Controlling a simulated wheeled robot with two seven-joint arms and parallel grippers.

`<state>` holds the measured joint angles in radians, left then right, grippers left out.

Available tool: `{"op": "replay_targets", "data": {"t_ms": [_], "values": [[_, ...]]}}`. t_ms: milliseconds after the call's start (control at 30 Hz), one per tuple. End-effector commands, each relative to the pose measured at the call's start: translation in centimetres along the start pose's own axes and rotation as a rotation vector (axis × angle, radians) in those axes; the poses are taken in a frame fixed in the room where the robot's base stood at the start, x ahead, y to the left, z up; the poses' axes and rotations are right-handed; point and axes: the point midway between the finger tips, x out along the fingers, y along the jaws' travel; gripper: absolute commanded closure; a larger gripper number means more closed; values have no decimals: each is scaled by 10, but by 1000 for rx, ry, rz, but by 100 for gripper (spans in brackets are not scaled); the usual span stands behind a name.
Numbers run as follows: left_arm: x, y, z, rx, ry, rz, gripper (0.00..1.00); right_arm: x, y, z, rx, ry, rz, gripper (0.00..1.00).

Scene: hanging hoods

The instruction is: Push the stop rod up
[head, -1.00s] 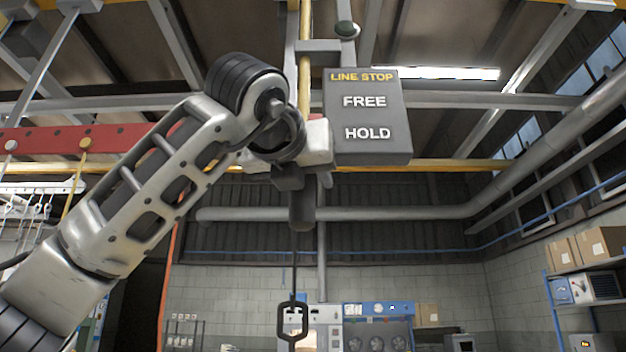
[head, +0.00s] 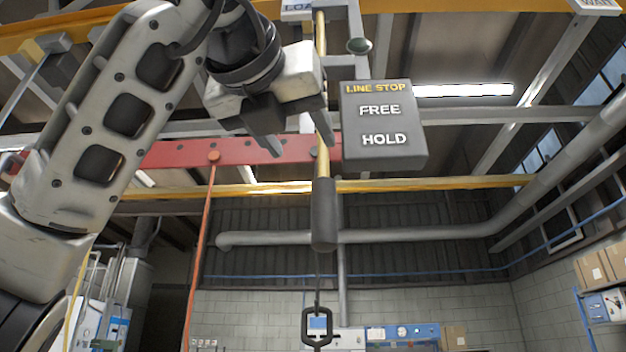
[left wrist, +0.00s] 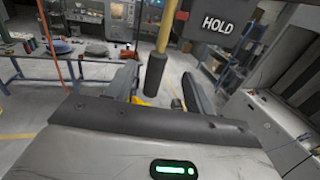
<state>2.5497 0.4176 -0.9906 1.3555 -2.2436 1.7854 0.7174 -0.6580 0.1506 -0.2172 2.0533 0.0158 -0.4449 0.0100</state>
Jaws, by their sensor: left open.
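The stop rod is a yellow bar (head: 321,35) hanging down, with a dark cylindrical grip (head: 323,215) at its lower end. The grip hangs below the grey LINE STOP sign (head: 383,125), which reads FREE above HOLD. My left gripper (head: 293,128) is open, above and left of the grip in the head view, with one finger overlapping the yellow bar. In the left wrist view, the dark grip (left wrist: 155,75) appears between the two spread fingers of my left gripper (left wrist: 159,73); contact cannot be told. My right gripper is not in view.
A red beam (head: 240,152) and a yellow rail (head: 440,184) cross behind. The space around the grip looks clear.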

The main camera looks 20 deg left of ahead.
Motion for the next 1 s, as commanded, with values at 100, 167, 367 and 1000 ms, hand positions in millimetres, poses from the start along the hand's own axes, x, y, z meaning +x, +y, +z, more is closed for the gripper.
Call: {"op": "replay_targets", "data": {"t_ms": [100, 167, 367, 1000], "values": [[-20, 0, 0, -1, -4, -1, 47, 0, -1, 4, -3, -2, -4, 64], [-26, 0, 0, -1, -3, 0, 47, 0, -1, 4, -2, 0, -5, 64], [-35, 0, 0, 0, -1, -1, 47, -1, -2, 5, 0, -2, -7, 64], [-26, -5, -5, 11, 15, -21, 47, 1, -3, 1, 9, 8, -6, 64]]}}
